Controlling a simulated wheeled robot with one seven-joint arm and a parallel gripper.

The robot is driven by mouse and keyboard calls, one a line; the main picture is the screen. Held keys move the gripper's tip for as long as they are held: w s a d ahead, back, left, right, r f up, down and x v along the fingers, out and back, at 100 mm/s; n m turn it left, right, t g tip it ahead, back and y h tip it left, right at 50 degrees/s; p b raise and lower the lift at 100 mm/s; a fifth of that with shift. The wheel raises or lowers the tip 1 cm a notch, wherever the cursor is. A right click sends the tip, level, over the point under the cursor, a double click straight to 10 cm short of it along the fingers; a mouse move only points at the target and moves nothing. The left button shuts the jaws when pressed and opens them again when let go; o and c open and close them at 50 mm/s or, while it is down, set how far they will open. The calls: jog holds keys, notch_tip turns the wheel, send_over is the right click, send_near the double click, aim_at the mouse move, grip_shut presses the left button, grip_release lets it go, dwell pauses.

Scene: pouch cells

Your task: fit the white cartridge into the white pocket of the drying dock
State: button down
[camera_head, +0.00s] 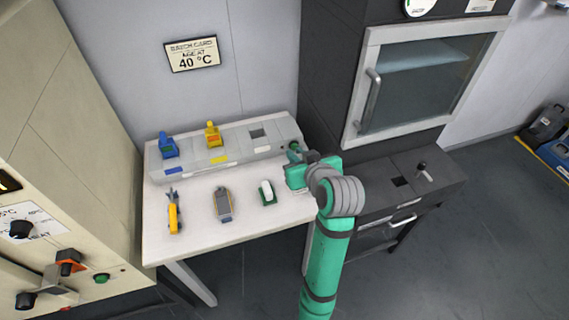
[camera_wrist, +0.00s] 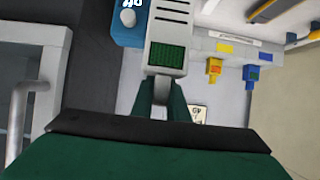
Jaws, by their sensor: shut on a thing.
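My gripper (camera_head: 297,158) is at the right end of the drying dock (camera_head: 228,142). In the wrist view my gripper (camera_wrist: 164,92) is shut on the white cartridge (camera_wrist: 167,28), a pale body with a green panel. In the head view the cartridge is mostly hidden by my gripper and wrist. The white pocket (camera_head: 257,133) is a dark, empty square opening in the dock top, with a white label (camera_head: 262,149) in front. The held cartridge is right of this pocket in the head view, apart from it. The wrist view does not show the pocket clearly.
A blue cartridge (camera_head: 168,147) and a yellow cartridge (camera_head: 212,134) stand in the dock. A yellow tool (camera_head: 174,214), a grey device (camera_head: 223,204) and a white object (camera_head: 266,190) on a green base lie on the table (camera_head: 245,228). A dark cabinet (camera_head: 330,95) stands at right.

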jog(key=w+a+f, duration=0.3)
jog(key=w+f, duration=0.3)
jog(key=f, duration=0.4)
jog(key=shift+w+a+f, duration=0.15)
jog(key=shift+w+f, duration=0.05)
jog(key=shift+w, duration=0.05)
jog(key=c, duration=1.7)
grip_release()
jog(key=shift+r, duration=0.1)
